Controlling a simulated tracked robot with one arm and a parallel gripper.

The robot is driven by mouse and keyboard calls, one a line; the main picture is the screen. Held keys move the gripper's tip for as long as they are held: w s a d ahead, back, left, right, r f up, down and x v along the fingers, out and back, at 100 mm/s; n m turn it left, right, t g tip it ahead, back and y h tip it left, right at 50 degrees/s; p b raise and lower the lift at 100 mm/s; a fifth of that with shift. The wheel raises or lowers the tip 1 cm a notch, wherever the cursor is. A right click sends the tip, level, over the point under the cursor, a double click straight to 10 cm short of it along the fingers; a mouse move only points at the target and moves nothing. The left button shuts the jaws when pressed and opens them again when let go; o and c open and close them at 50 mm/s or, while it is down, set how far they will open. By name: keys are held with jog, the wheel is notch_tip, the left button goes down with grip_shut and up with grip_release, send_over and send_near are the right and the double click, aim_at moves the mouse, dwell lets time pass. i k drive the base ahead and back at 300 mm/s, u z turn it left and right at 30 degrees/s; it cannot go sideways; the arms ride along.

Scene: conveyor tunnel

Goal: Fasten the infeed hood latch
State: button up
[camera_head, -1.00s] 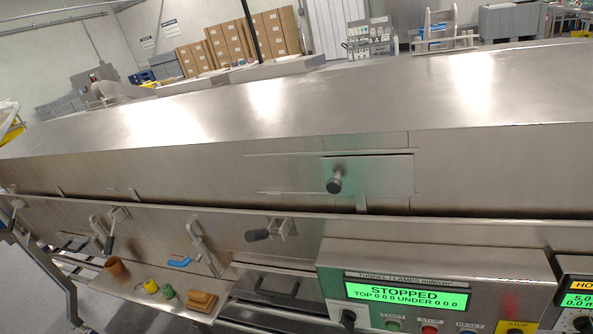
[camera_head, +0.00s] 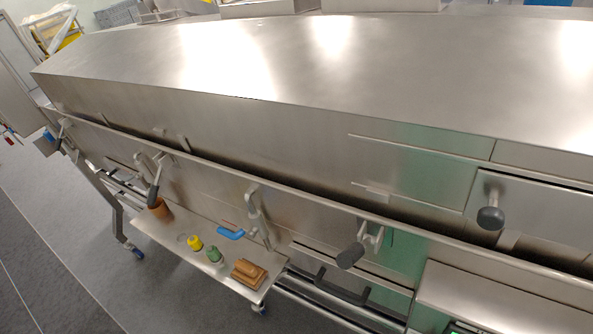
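The long steel hood (camera_head: 300,90) of the tunnel fills the upper part of the view. A dark gap runs between its lower edge and the body below. A smaller lever (camera_head: 62,135) shows at the far left end. I cannot tell which is the infeed latch or whether any is fastened. My gripper is not in view.
A steel shelf (camera_head: 165,243) below holds a brown cup (camera_head: 159,209), a yellow item (camera_head: 195,243), a green item (camera_head: 214,256) and a brown block (camera_head: 248,273). A black knob (camera_head: 490,217) sticks out at right. Grey floor (camera_head: 60,260) is open at lower left.

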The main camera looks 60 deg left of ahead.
aim_at(346, 258)
jog(key=u, duration=0.55)
jog(key=k, duration=0.4)
jog(key=u, duration=0.2)
jog(key=i, duration=0.4)
jog(key=z, duration=0.1)
